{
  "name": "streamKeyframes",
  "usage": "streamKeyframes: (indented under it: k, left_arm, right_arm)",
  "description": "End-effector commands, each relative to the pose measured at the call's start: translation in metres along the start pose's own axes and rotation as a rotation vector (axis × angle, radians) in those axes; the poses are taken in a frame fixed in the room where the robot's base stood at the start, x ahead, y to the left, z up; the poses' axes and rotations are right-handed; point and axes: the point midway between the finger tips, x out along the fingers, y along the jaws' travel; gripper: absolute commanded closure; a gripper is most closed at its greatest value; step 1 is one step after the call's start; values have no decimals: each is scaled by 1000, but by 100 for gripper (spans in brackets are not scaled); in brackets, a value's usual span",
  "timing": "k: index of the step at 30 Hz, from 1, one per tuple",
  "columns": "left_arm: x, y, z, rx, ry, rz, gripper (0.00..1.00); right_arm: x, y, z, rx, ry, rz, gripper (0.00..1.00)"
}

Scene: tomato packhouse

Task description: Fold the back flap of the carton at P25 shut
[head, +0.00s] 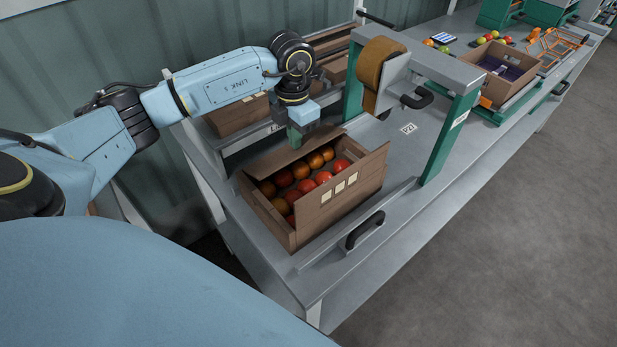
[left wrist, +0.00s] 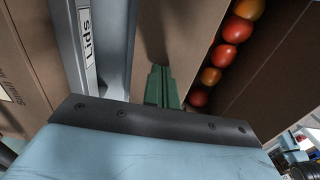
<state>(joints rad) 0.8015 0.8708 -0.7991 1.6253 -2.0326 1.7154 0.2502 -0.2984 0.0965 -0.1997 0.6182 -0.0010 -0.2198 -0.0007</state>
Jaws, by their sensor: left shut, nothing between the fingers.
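The open brown carton (head: 340,206) stands on the grey bench in the head view, with several red and orange tomatoes (head: 302,187) inside. Its back flap (head: 284,157) is a brown panel along the far side, slanting, with the tomatoes still uncovered in front of it. My left gripper (head: 294,137) is shut and empty, at the outer side of the back flap. In the left wrist view its green fingers (left wrist: 161,86) are shut against or very close to the brown flap (left wrist: 183,40); contact is unclear. My right gripper is not in view.
A tape roll (head: 380,72) on a green-legged frame (head: 446,140) stands right of the carton. Behind is a rack of flat cardboard (head: 238,117); a "Lids" label (left wrist: 89,36) shows in the left wrist view. A black handle (head: 364,230) is in front. Another carton (head: 499,78) stands farther right.

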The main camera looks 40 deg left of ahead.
Motion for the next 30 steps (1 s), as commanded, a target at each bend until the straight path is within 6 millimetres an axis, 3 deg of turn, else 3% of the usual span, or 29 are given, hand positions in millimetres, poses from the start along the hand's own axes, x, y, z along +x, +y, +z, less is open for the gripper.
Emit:
streamKeyframes:
  k: [18, 30]
  left_arm:
    - [22, -16, 0, -1, 0, 0, 100]
    - [15, -15, 0, -1, -1, 0, 100]
  right_arm:
    - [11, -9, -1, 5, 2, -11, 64]
    - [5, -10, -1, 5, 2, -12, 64]
